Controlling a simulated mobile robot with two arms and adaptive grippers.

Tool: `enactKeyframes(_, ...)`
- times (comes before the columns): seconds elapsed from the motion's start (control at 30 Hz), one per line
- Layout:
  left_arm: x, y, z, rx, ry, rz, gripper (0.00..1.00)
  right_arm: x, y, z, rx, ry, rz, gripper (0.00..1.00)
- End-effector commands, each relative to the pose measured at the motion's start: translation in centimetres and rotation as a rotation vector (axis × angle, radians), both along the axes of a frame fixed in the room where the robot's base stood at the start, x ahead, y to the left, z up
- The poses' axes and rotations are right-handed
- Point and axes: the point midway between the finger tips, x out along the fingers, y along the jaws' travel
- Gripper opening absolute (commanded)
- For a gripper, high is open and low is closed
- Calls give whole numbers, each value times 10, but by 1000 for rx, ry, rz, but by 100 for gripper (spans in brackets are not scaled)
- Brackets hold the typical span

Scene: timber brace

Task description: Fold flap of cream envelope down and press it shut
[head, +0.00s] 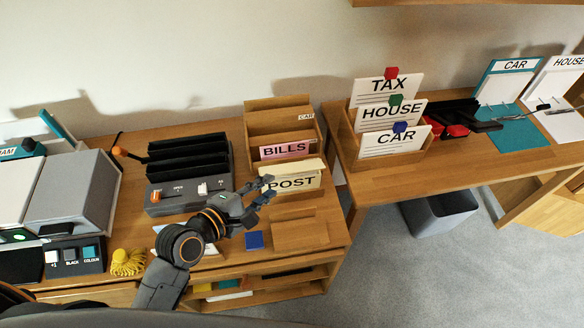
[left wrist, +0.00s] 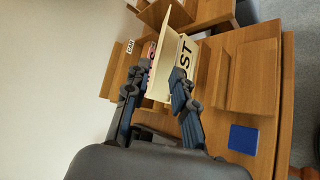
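A cream envelope (head: 310,166) stands in the front of the wooden letter rack, behind or against the white POST face (head: 293,182). In the left wrist view its cream panel (left wrist: 172,52) rises at an angle from the face lettered "ST" (left wrist: 186,57), leaving a V-shaped gap. I cannot tell for certain which part is the flap. My left gripper (head: 266,189) is at the left end of the POST face. In the left wrist view its fingers (left wrist: 158,82) are apart, one on each side of the cream panel, with space between. My right gripper is not in view.
A pink BILLS card (head: 285,149) stands behind in the rack (head: 257,120). A blue square (head: 254,240) lies in front, left of an empty low wooden holder (head: 300,236). A dark grey device (head: 190,188) stands left. A second desk (head: 470,163) holds TAX, HOUSE and CAR cards.

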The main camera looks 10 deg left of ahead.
Motion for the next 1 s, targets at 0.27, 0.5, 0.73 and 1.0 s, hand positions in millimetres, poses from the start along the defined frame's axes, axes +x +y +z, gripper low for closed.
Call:
enactKeyframes(0.27, 50, -29, -20, 1, -3, 1, 25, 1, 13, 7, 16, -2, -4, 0)
enactKeyframes(0.5, 78, -46, -34, 2, -3, 1, 25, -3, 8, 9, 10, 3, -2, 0)
enactKeyframes(0.73, 86, -51, -38, 5, -3, 0, 25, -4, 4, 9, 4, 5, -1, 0)
enactKeyframes(1.0, 86, -51, -38, 5, -3, 0, 13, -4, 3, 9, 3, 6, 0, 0)
